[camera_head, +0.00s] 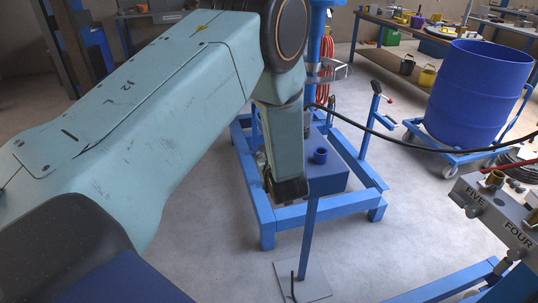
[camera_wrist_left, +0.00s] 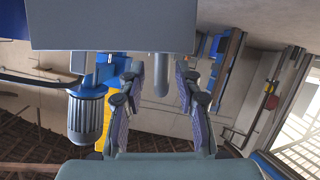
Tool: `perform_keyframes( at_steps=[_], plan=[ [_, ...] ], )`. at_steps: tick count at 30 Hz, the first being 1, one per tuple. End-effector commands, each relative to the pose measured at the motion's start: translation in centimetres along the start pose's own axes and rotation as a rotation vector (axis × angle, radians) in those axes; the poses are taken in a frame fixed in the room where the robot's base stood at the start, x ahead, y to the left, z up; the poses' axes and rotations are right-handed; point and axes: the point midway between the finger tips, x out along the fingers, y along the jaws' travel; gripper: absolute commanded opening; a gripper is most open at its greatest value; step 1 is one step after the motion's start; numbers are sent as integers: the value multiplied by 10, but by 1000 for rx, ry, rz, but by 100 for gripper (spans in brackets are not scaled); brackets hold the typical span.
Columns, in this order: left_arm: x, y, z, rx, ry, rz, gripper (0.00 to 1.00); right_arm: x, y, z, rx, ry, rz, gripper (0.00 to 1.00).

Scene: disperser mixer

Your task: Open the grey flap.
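My left gripper (camera_wrist_left: 158,85) is open in the left wrist view, with a finger on each side and a clear gap between them. A flat grey panel (camera_wrist_left: 110,28) fills the top of that view; I cannot tell for sure whether it is the grey flap. A rounded grey stub (camera_wrist_left: 161,76) hangs below the panel and appears between the fingertips, with visible space on both sides. In the head view, my left arm reaches across from the left and bends down before the blue machine frame; its fingers cannot be made out there. My right gripper is not in view.
A blue machine frame (camera_head: 262,215) stands on the floor in the head view. A blue drum (camera_head: 478,95) sits on a trolley at right. A grey labelled panel (camera_head: 490,215) is at the right edge. A ribbed motor (camera_wrist_left: 88,118) is left of the fingers in the wrist view.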

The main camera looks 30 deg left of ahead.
Motion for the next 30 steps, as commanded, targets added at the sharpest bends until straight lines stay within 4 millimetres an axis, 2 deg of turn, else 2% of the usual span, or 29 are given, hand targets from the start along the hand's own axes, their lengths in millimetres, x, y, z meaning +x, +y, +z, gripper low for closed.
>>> perform_keyframes(
  at_steps=[7, 15, 21, 30],
  plan=[
    [-6, 0, 1, 2, -2, 0, 34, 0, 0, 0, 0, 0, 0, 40],
    [-48, 1, 0, 5, 0, 3, 34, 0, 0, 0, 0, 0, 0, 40],
    [-68, 1, 0, 2, 0, 2, 34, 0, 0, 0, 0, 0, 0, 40],
    [-75, 0, 0, -1, 0, -1, 34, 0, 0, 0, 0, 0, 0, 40]
  ],
)
